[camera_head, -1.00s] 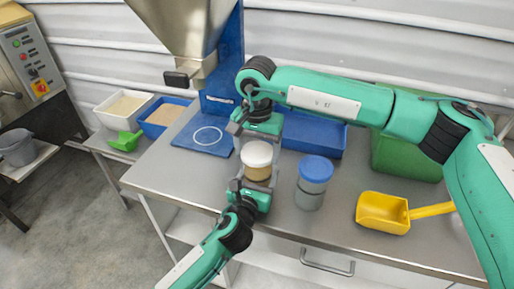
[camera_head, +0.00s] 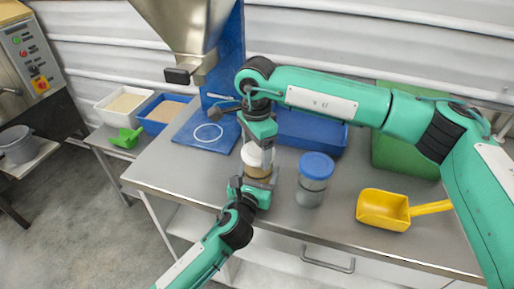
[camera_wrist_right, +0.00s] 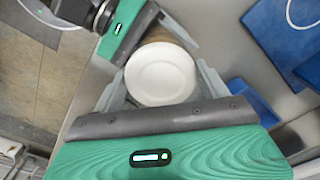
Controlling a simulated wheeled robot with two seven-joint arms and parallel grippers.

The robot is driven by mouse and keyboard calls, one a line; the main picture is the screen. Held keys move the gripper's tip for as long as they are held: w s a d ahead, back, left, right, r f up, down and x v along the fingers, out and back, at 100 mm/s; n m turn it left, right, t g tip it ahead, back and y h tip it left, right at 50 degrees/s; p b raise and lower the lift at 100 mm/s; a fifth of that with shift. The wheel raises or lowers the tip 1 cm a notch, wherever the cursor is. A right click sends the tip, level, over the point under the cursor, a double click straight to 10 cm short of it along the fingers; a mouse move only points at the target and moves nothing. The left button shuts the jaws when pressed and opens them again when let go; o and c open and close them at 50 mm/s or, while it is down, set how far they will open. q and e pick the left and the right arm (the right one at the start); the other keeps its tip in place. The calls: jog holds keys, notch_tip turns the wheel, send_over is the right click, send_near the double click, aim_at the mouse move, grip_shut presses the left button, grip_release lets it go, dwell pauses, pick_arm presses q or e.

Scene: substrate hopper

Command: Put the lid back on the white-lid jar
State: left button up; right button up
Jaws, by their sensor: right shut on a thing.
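The white lid (camera_head: 253,154) sits level on top of the jar (camera_head: 257,171), whose tan contents show through its side. My right gripper (camera_head: 262,148) comes down from above and is shut on the lid; its dark finger partly covers the lid. In the right wrist view the round lid (camera_wrist_right: 160,73) lies between its two grey fingers. My left gripper (camera_head: 256,184) reaches in from the front, with its fingers around the lower jar. Whether the lid is fully tight cannot be seen.
A blue-lidded jar (camera_head: 314,178) stands close to the right. A yellow scoop (camera_head: 384,210) lies further right. A blue mat with a white ring (camera_head: 208,134) lies to the left, under the hopper (camera_head: 188,35). A blue tray (camera_head: 312,132) is behind.

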jog(key=m, duration=0.6)
jog(key=shift+w+m, duration=0.2)
jog(key=shift+m, duration=0.1)
jog(key=m, duration=0.6)
jog(key=shift+w, duration=0.15)
jog(key=m, duration=0.5)
jog(key=shift+w+d, duration=0.1)
jog(key=m, duration=0.6)
jog(key=shift+d, duration=0.15)
jog(key=m, duration=0.5)
jog(key=shift+d, duration=0.15)
jog(key=m, duration=0.4)
jog(key=shift+d+m, duration=0.1)
jog(key=shift+m, duration=0.3)
jog(key=m, duration=0.4)
jog(key=shift+m, duration=0.3)
jog(key=m, duration=0.5)
jog(key=shift+s, duration=0.3)
